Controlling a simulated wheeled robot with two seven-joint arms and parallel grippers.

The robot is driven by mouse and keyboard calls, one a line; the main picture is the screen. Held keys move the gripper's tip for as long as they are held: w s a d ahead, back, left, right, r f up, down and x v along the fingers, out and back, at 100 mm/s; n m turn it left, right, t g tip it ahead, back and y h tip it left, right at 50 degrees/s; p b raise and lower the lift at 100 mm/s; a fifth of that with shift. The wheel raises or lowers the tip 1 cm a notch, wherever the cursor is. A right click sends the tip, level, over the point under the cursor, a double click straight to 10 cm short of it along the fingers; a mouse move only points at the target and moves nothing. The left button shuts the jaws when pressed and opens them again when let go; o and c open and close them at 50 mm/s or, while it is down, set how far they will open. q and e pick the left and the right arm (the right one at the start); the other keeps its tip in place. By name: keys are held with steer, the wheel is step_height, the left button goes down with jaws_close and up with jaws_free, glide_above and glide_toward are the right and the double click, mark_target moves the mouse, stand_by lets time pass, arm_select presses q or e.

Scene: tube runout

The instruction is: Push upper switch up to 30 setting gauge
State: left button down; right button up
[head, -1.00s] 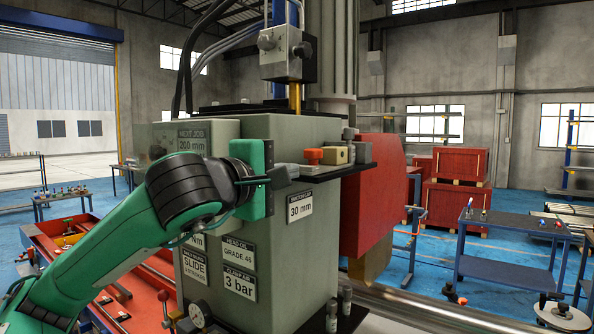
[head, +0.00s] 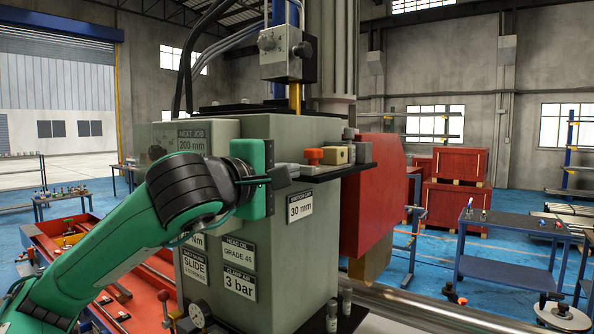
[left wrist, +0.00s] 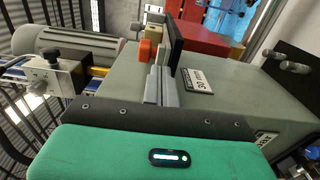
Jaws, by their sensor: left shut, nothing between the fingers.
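The grey machine head carries a "30 mm" label (head: 299,206) on its front. Above the label a dark ledge holds an orange-red switch knob (head: 313,156) and a tan block (head: 335,155). My left gripper (head: 285,173) is shut and empty, just left of and slightly below the knob. In the left wrist view its grey fingers (left wrist: 160,86) point toward the orange knob (left wrist: 146,50), with the label (left wrist: 197,80) to their right. I cannot tell whether the fingertips touch the knob or ledge. My right gripper is not in view.
A grey valve block (head: 288,53) with round knobs hangs above the ledge. A red block (head: 372,195) stands right of the machine head. Other plates, including a "3 bar" plate (head: 239,284), sit below my arm. A blue table (head: 510,230) stands farther right.

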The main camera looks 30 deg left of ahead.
arm_select(q)
steer(key=shift+w, duration=0.35)
steer(key=shift+s+r, duration=0.1)
steer(key=shift+s, duration=0.05)
stand_by(0.5)
steer(key=shift+s+a+b, duration=0.2)
steer(key=shift+s+b, duration=0.75)
steer(key=shift+s, duration=1.7)
steer(key=shift+s, duration=0.1)
